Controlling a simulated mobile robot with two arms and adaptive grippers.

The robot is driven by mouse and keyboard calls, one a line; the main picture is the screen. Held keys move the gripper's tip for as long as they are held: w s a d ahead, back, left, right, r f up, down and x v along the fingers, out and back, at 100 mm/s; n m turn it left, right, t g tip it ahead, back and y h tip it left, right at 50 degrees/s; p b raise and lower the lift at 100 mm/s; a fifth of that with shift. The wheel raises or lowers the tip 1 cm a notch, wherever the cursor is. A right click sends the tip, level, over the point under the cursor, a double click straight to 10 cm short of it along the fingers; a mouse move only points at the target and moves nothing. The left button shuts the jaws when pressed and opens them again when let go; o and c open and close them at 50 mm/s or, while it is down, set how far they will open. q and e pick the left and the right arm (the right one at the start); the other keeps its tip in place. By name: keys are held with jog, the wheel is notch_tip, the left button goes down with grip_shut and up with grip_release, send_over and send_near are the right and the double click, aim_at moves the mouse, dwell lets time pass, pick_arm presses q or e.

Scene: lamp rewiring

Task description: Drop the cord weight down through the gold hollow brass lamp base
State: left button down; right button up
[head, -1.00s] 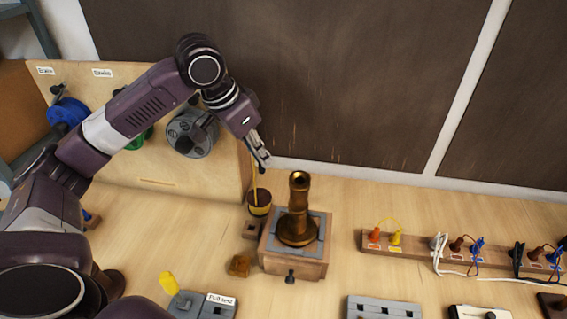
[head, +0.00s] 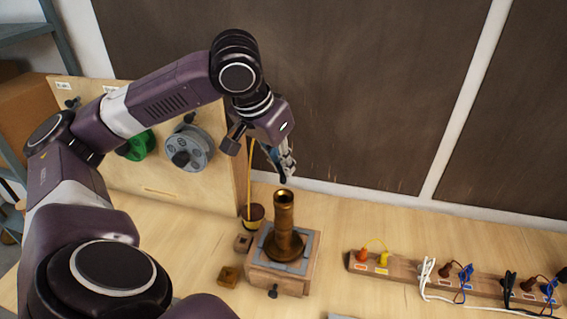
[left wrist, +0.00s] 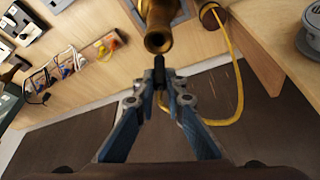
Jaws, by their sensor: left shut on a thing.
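My left gripper (head: 285,164) is shut on the cord weight (left wrist: 159,70), a small dark cylinder pointing out from between the fingertips (left wrist: 160,82). In the head view the weight's dark tip (head: 282,179) shows just above the mouth of the gold brass lamp base (head: 284,224). In the left wrist view the lamp base's round open mouth (left wrist: 158,42) is just beyond the weight, with a small gap in the picture. I cannot tell whether they line up exactly. A yellow cord (left wrist: 237,85) loops behind the gripper towards a dark cup. My right gripper is out of view.
The lamp base stands upright in a wooden clamp block (head: 278,280). The dark cup (head: 254,216) with yellow cord stands behind left of it. A wooden socket strip (head: 410,272) with plugs lies right. A board with spools (head: 188,148) stands left. A dark panel rises behind.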

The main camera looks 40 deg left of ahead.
aim_at(281, 181)
pick_arm(q)
jog(key=shift+f+b, duration=0.85)
jog(key=shift+f, duration=0.1)
jog(key=shift+f+b, duration=0.8)
jog(key=shift+b, duration=0.1)
jog(key=shift+f+b, duration=0.4)
jog(key=shift+f, duration=0.9)
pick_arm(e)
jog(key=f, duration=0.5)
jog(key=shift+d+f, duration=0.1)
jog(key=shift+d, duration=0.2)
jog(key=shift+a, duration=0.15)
